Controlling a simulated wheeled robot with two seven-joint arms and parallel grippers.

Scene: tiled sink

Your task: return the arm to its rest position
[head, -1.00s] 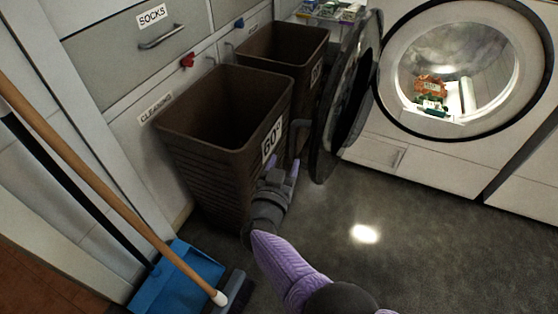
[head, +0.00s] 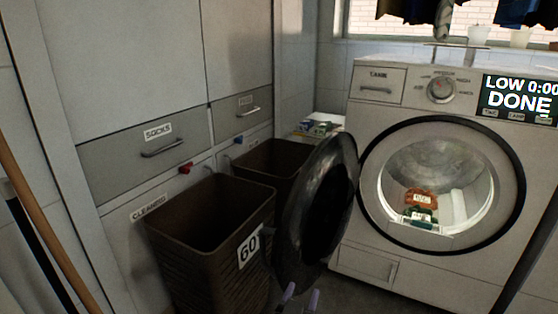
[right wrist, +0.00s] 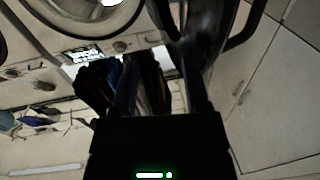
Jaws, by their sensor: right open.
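My right gripper (head: 300,298) shows only by its fingertips at the bottom edge of the head view, below the open washer door. The fingers are apart with nothing between them. In the right wrist view the two dark fingers of the right gripper (right wrist: 160,90) point upward in the picture, also apart. The rest of my right arm is out of the head view. My left gripper is in neither view.
The washer door (head: 318,205) stands open beside the washing machine (head: 350,245), whose display reads DONE. Brown baskets (head: 205,262) stand left of the door, under drawers (head: 150,150). A broom handle (head: 40,225) leans at far left.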

